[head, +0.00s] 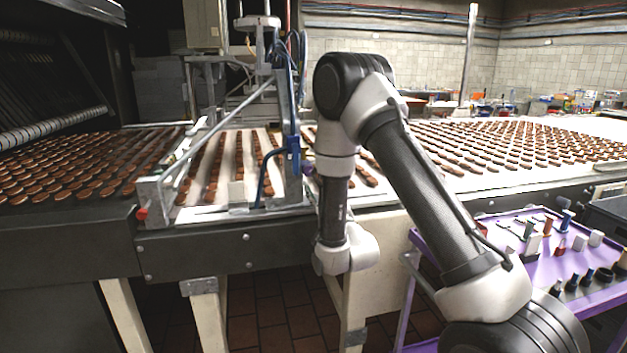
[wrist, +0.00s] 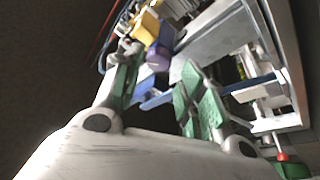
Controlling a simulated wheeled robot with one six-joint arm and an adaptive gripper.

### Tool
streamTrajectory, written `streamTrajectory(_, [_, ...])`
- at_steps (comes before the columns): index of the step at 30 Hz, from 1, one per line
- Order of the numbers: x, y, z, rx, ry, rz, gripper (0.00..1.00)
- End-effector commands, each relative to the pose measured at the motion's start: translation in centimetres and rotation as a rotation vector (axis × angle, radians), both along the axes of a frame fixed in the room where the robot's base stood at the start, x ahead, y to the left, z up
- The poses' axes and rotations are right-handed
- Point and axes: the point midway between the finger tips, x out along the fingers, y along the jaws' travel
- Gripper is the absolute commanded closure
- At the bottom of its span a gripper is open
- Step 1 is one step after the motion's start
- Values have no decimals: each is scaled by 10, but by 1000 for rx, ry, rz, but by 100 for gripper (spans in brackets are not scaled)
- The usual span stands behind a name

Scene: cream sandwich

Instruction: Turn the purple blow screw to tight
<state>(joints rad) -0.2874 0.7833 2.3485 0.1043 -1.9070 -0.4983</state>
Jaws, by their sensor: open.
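The purple blow screw (wrist: 158,58) shows in the wrist view as a small rounded purple knob below a yellow block. A small purple spot by the blue post in the head view, the same knob as far as I can tell (head: 307,169), sits just left of my arm. My gripper (wrist: 160,75) is open, with its green-padded fingers spread to the left and right of the knob in the picture. I cannot tell how far the knob is from the fingertips. My gripper is not visible in the head view.
The conveyor (head: 235,165) carries rows of brown biscuits under the machine frame (head: 292,140). A blue bar (wrist: 155,98) and grey metal parts lie close to the fingers. A purple cart (head: 510,275) with small parts stands at the right.

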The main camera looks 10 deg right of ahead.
Motion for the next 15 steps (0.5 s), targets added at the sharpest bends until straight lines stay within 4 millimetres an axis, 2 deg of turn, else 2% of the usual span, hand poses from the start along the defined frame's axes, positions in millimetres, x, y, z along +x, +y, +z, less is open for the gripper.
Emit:
streamTrajectory(3, [-17,-3,-7,0,2,0,59])
streamTrajectory(6, [-25,-5,-10,-1,1,0,59])
streamTrajectory(15, [-28,-5,-10,-1,0,0,58])
